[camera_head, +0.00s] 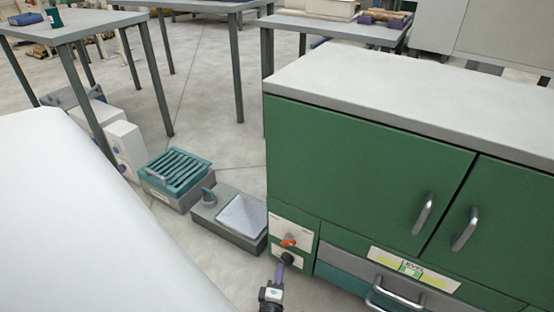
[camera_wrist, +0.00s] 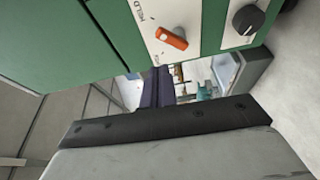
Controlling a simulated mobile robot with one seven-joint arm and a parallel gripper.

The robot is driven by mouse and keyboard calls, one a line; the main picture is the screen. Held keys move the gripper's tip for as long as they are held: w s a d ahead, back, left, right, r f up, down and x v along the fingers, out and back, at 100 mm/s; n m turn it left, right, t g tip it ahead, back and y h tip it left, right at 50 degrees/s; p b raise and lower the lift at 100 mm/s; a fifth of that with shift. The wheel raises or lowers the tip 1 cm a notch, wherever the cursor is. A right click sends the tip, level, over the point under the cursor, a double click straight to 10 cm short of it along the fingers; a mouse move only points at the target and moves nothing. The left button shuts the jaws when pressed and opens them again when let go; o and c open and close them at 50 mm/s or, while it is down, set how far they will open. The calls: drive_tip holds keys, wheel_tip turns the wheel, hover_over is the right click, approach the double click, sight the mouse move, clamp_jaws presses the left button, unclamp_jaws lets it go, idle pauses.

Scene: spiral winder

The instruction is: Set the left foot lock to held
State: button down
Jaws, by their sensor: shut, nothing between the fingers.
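The left foot lock appears to be the orange lever on a white plate low on the green cabinet. The lever (camera_head: 289,242) shows in the head view and larger in the wrist view (camera_wrist: 172,38). In the wrist view the word HELD is printed near one end of its plate; a second label at the other end is partly cut off and unclear. My gripper (camera_head: 283,264) is just below the lever in the head view, beside the panel. Its dark fingers (camera_wrist: 158,88) are together and empty in the wrist view, apart from the lever.
A black knob (camera_wrist: 247,18) sits on a neighbouring plate close to the lever. The green cabinet (camera_head: 365,165) has metal handles and a drawer. A grey box with a sloped plate (camera_head: 242,214) and a teal slatted box (camera_head: 177,170) stand on the floor to the left.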

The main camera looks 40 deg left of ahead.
drive_tip(key=shift+v, duration=1.75)
drive_tip(key=shift+a, duration=0.1)
